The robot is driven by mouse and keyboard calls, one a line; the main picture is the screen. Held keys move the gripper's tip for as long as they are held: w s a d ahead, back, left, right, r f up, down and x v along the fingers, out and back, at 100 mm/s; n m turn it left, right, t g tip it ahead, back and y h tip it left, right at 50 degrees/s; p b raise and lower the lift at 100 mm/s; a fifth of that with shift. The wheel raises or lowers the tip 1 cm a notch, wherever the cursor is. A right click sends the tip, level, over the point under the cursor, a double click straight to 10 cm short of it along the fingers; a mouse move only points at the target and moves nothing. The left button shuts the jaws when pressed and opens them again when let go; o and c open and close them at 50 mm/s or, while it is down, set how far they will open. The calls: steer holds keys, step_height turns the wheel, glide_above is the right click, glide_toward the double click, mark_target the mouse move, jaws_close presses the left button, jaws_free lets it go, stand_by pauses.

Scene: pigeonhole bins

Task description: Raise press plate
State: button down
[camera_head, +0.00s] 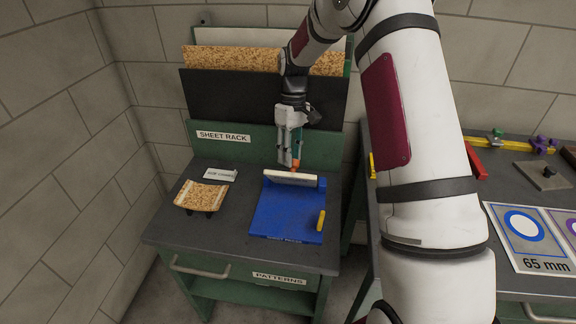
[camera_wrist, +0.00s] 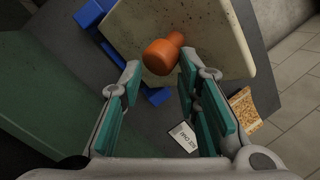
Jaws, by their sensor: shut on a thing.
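The pale press plate (camera_head: 290,178) stands steeply raised at the back edge of the blue press base (camera_head: 284,212). Its broad face (camera_wrist: 225,38) fills the upper middle of the wrist view. An orange knob (camera_wrist: 160,56) sticks out from that face. A yellow piece (camera_head: 321,220) sits at the base's right edge.
A cork-coloured curved piece (camera_head: 202,195) and a small label sign (camera_head: 221,174) are left of the base. The green sheet rack (camera_head: 257,143) rises close behind. A second bench with tools and a 65 mm card (camera_head: 527,232) stands right. The bench front is clear.

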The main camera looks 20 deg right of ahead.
steer(key=d, duration=0.1)
steer(key=w+d+f, duration=0.1)
steer(key=w+d+b, duration=0.1)
steer(key=shift+d+f, duration=0.15)
steer(key=shift+f, duration=0.15)
steer(key=shift+w+d, duration=0.1)
steer(key=c, duration=1.6)
jaws_free()
steer(key=shift+c, duration=0.2)
steer(key=o, duration=0.4)
steer(key=shift+w+d, duration=0.1)
steer(key=shift+c, duration=0.3)
